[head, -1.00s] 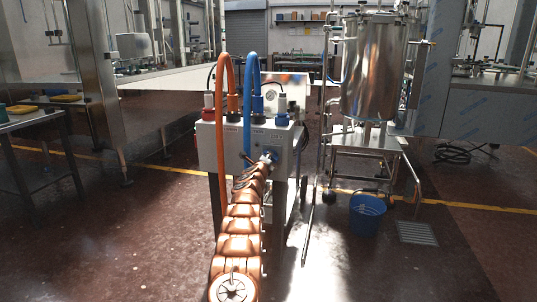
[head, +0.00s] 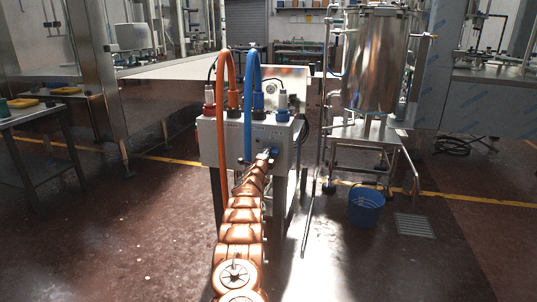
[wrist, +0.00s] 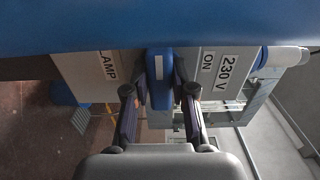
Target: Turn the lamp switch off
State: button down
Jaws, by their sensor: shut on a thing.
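The lamp switch (wrist: 159,85) is a blue handle with a pale stripe, between the LAMP label (wrist: 108,66) and the ON label (wrist: 208,61) in the wrist view. My gripper (wrist: 160,100) has one finger on each side of the handle and is shut on it. In the head view the switch sits on the front of a grey box (head: 211,150), and my gripper (head: 263,155) reaches its right part. The switch is mostly hidden there by my arm.
An orange cable (head: 222,120) and a blue cable (head: 248,110) hang down the box front, close to my arm. A steel tank (head: 375,65) stands right, with a blue bucket (head: 366,208) on the floor.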

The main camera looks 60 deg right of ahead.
jog(key=shift+w, duration=0.1)
jog(key=c, duration=1)
grip_release()
jog(key=shift+o, duration=0.2)
jog(key=shift+a, duration=0.15)
jog(key=v, duration=1.1)
jog(key=shift+s+a, duration=0.25)
jog(key=shift+a, duration=0.1)
dwell(0.7)
